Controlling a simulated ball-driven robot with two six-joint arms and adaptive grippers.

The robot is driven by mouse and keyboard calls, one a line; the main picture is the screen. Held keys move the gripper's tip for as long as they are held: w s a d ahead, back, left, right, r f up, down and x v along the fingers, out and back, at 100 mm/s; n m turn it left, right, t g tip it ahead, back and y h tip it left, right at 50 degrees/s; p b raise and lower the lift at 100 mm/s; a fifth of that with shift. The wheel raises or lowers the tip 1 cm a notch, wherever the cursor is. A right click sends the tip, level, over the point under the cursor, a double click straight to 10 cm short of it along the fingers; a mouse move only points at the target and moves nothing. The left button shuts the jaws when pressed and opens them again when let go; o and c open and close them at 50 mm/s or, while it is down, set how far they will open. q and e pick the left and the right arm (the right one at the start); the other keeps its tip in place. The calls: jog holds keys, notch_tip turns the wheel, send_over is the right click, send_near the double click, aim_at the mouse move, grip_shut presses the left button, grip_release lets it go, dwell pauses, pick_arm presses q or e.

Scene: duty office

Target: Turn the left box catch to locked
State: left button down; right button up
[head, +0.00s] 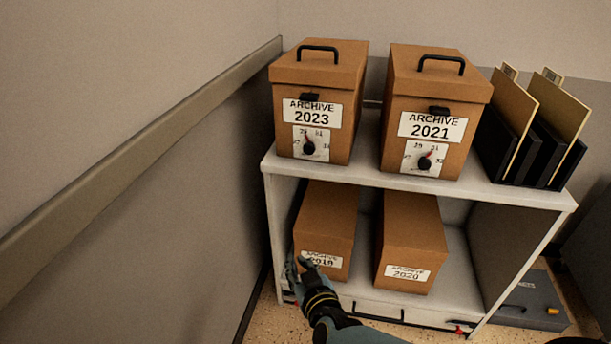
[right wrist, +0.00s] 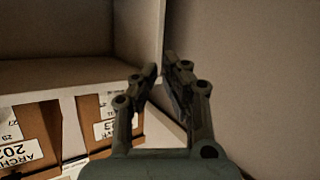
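The left box (head: 352,72), a brown carton labelled ARCHIVE 2023, stands on the top shelf. A black catch tab (head: 309,97) sits under its lid edge. My right gripper (head: 301,262) is in front of the lower left box, below and apart from the dial. Its fingers (right wrist: 162,72) stand a little apart in the right wrist view, with nothing visible between them. My left gripper is out of view.
The ARCHIVE 2021 box (head: 440,82), with a similar dial, stands to the right on the white shelf unit (head: 365,178). Two boxes (head: 328,228) (head: 410,240) sit below. Folders (head: 540,125) stand at right. A wall with a rail (head: 140,150) bounds the left.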

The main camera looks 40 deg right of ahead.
jog(key=shift+d+r, duration=0.1)
grip_shut()
notch_tip(320, 180, up, 35)
jog(key=m+h+b, duration=0.8)
jog(key=h, duration=0.5)
send_over(310, 96)
jog(key=s, duration=0.2)
jog(key=shift+s+a, duration=0.15)
jog(key=shift+a, duration=0.15)
notch_tip(310, 96, down, 3)
jog(key=shift+d+r+b, duration=0.1)
jog(key=shift+r+b, duration=0.1)
jog(key=shift+b, duration=0.55)
jog(key=shift+f+b, duration=0.3)
jog(key=shift+f, duration=0.35)
